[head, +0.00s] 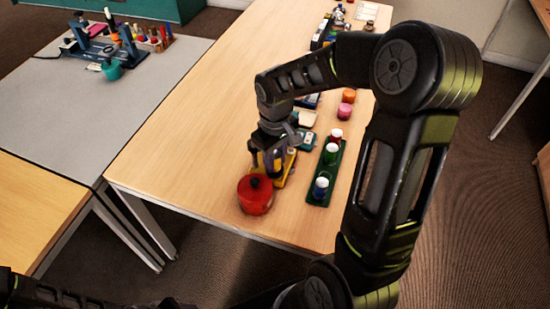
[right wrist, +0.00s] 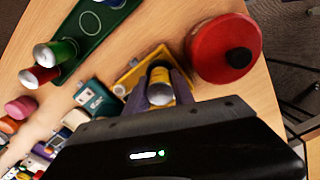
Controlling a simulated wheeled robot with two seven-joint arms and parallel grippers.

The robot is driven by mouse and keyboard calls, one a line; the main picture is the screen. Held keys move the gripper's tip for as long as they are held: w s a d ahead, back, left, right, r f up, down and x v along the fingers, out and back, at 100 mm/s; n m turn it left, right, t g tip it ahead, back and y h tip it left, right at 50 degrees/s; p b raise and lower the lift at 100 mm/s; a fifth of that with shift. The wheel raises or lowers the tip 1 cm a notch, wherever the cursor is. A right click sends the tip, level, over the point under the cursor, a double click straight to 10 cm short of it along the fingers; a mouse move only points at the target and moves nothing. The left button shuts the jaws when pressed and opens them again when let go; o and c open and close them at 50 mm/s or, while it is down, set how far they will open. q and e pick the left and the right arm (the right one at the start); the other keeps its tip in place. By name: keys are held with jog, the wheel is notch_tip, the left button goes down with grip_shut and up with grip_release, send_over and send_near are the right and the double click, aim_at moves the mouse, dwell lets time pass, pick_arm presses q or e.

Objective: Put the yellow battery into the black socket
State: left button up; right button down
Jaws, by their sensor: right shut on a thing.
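My right gripper (head: 268,160) is low over the front part of the wooden table. In the right wrist view its fingers are shut on the yellow battery (right wrist: 160,77), whose silver end faces the camera. A yellow holder (right wrist: 129,80) lies right under and around the fingers; it also shows beside the gripper in the head view (head: 288,170). The black socket cannot be made out; the fingers and battery cover the middle of the holder. I cannot tell whether the battery touches the holder. My left gripper is not in view.
A red pot (head: 255,196) with a black knob stands close by the gripper, near the table's front edge. A green rack (right wrist: 103,38) holds red, green and blue batteries, with an empty ring between green and blue. A teal box (right wrist: 95,98) and pink and orange pieces lie nearby.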

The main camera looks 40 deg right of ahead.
aim_at(275, 154)
jog(key=shift+f+b, duration=0.35)
jog(key=shift+f, duration=0.1)
jog(key=c, duration=1.4)
grip_release()
jog(key=shift+o, duration=0.2)
notch_tip(275, 154, up, 8)
jog(key=p, duration=0.6)
jog(key=shift+r, duration=0.1)
jog(key=shift+r+p, duration=1.25)
jog(key=shift+r, duration=0.2)
notch_tip(275, 154, up, 6)
jog(key=p, duration=0.4)
jog(key=shift+p, duration=0.3)
